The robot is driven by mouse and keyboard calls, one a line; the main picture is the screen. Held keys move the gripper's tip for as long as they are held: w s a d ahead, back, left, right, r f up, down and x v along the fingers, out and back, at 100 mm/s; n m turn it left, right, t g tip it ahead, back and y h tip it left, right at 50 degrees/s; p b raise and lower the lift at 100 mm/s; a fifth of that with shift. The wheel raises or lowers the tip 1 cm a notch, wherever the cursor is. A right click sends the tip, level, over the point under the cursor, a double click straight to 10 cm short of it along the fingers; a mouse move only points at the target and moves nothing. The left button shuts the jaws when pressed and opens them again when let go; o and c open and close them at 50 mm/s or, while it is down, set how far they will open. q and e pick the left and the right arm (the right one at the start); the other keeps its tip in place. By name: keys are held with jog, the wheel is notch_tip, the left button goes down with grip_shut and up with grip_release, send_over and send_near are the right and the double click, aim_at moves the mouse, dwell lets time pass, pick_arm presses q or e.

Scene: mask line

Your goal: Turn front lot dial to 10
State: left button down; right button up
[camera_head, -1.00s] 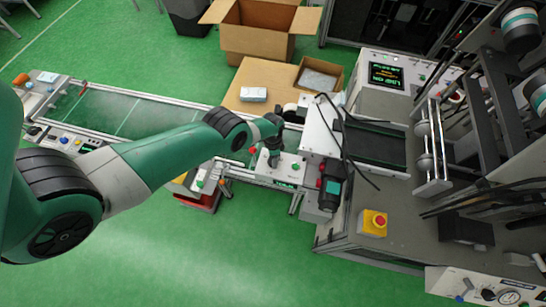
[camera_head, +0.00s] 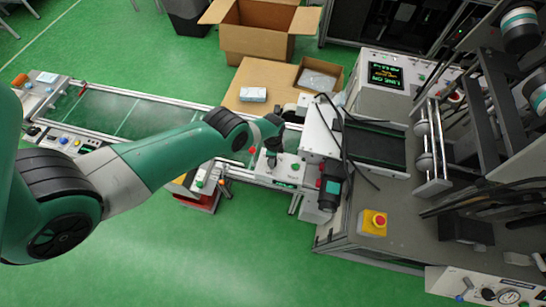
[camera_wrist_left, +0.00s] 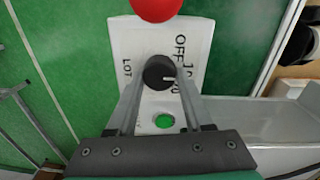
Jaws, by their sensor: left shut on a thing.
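The front lot dial (camera_wrist_left: 159,72) is a round black knob with a short white mark on a white panel (camera_wrist_left: 128,45), in the left wrist view. The panel reads LOT on the left, OFF above right, and 10 and another partly hidden number on the right. The white mark points right, toward the lower numbers; the finger partly covers them. My left gripper (camera_wrist_left: 160,80) is shut on the dial, one finger on each side. In the head view my left gripper (camera_head: 272,158) reaches down to the small control box (camera_head: 287,171). My right gripper is not in view.
A red button (camera_wrist_left: 157,7) stands beyond the dial and a green button (camera_wrist_left: 164,120) sits on the near side. A conveyor (camera_head: 140,115) runs left. A cardboard box (camera_head: 258,35) and a lit display (camera_head: 385,75) stand behind.

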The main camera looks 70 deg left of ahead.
pick_arm(q)
jog(key=shift+c, duration=1.5)
grip_release()
jog(key=shift+r, duration=0.1)
notch_tip(320, 180, up, 11)
jog(key=p, duration=1.1)
jog(key=shift+a+r, duration=0.15)
jog(key=shift+r, duration=0.05)
